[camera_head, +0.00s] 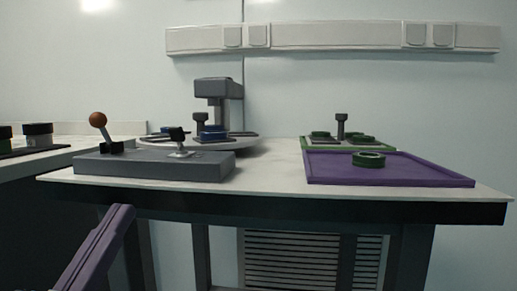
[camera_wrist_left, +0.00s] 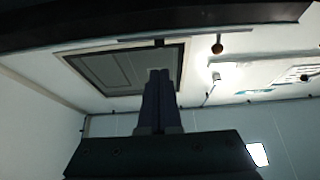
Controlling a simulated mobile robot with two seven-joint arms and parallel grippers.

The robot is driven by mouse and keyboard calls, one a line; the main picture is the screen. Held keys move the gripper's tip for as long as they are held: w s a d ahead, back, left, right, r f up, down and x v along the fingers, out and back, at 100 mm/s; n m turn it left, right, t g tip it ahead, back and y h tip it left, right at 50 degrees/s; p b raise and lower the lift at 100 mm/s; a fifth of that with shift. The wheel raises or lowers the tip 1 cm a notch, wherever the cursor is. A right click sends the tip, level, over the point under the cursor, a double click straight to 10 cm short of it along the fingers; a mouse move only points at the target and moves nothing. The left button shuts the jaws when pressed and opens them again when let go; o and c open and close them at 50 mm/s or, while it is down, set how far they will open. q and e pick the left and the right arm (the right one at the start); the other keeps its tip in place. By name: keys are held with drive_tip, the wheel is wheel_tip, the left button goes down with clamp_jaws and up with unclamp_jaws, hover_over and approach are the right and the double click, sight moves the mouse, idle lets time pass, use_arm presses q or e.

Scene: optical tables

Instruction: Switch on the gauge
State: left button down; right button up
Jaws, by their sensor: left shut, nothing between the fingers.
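A grey control box (camera_head: 155,166) lies on the front left of the white table. It has a lever with a brown ball knob (camera_head: 98,119) at its left and a small dark-topped metal switch (camera_head: 179,140) towards its right. A grey upright instrument with a boxy head (camera_head: 217,88), perhaps the gauge, stands behind a round plate. My left gripper (camera_head: 122,210) is below and in front of the table edge, apart from the box. Its fingers (camera_wrist_left: 158,74) are together and empty in the left wrist view. My right gripper is not in view.
A purple tray (camera_head: 430,176) with a green ring (camera_head: 369,159) lies at the front right, a green tray (camera_head: 306,143) behind it. The round plate (camera_head: 245,137) holds blue and dark parts. Another table (camera_head: 25,171) is at the left. The table's front middle is clear.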

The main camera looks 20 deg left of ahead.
sight(174, 132)
use_arm(q)
drive_tip(key=b+x, duration=0.1)
drive_tip(key=x, duration=1.3)
drive_tip(key=shift+w+d, duration=0.1)
drive_tip(key=shift+d, duration=0.05)
